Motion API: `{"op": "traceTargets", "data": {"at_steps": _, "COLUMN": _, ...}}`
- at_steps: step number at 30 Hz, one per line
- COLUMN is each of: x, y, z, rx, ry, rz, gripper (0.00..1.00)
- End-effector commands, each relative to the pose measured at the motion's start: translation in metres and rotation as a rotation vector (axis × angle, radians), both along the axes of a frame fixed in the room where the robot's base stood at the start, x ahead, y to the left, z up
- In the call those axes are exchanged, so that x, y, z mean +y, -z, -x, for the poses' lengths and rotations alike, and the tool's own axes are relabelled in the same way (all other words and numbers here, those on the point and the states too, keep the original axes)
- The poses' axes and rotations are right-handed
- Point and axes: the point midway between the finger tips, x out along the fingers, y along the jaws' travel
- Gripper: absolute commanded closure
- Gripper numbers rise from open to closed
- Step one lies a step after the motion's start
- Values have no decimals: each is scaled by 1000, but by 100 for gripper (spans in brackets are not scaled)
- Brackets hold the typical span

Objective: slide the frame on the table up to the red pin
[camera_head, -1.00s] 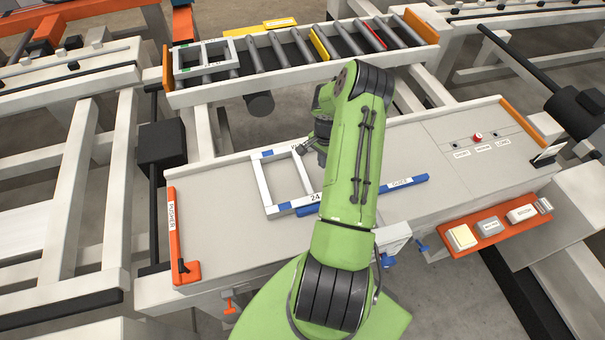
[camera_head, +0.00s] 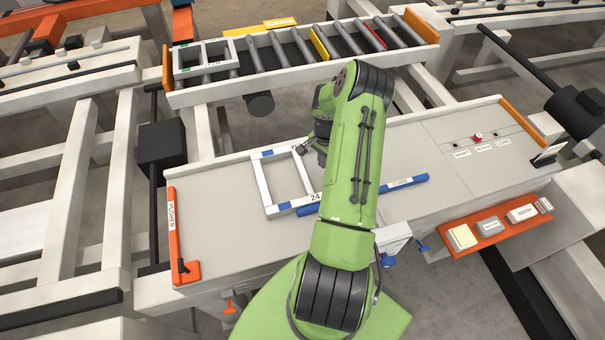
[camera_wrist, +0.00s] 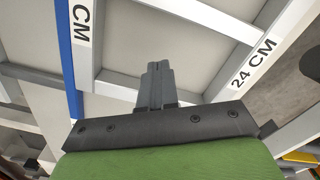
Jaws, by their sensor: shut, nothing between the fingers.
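The white frame (camera_head: 262,186) with blue corner patches and a "24" label lies flat on the grey table, its near side along the blue guide (camera_head: 408,184). In the wrist view its labelled bars (camera_wrist: 238,75) run on both sides, with a crossbar between. The red pin (camera_head: 477,136) stands upright on the panel at the right, well apart from the frame. My gripper (camera_head: 300,149) is at the frame's right side, partly hidden by my arm. In the wrist view its fingers (camera_wrist: 157,70) are together and empty, overlapping the crossbar; I cannot tell whether they touch it.
An orange pusher bar (camera_head: 173,235) stands at the table's left end. A roller rack (camera_head: 300,50) behind holds another white frame (camera_head: 206,58). The panel by the pin has several labels. An orange button strip (camera_head: 492,230) is at the front right. The table left of the frame is clear.

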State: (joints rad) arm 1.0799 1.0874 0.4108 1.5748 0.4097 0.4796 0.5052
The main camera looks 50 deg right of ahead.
Motion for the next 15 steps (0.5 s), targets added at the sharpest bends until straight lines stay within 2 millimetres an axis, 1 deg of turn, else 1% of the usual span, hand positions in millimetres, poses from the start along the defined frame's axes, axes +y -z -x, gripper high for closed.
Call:
{"op": "traceTargets", "data": {"at_steps": 3, "x": 0, "y": 8, "z": 0, "rx": 0, "ry": 0, "rz": 0, "gripper": 100}}
{"op": "traceTargets", "data": {"at_steps": 15, "x": 0, "y": 27, "z": 0, "rx": 1, "ry": 0, "rz": 0, "gripper": 100}}
